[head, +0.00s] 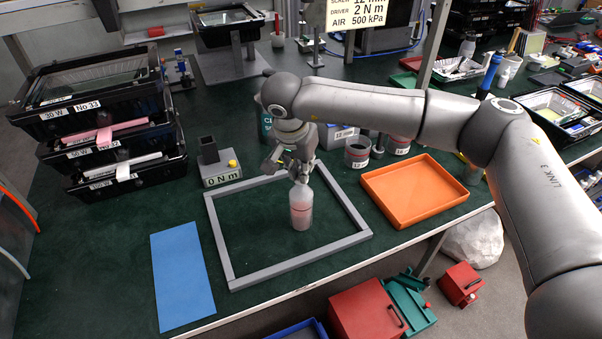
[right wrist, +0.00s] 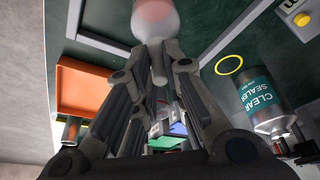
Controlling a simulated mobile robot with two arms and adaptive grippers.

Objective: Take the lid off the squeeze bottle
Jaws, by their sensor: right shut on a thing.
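The squeeze bottle (head: 301,212) is translucent with pinkish contents. It is upright inside the grey frame on the bench; its body also shows at the top of the right wrist view (right wrist: 155,18). My right gripper (head: 298,176) comes down on the bottle from above and is shut around its top end. In the right wrist view the fingers (right wrist: 156,50) close together right at the bottle. The lid is hidden between the fingers, and I see no loose lid. My left gripper is in neither view.
The grey frame (head: 228,252) surrounds the bottle. A blue mat (head: 181,275) lies left, an orange tray (head: 415,191) right. A grey 0 N m block (head: 220,173) stands behind the frame. The right wrist view shows a sealer container (right wrist: 262,100) and a yellow ring (right wrist: 229,57).

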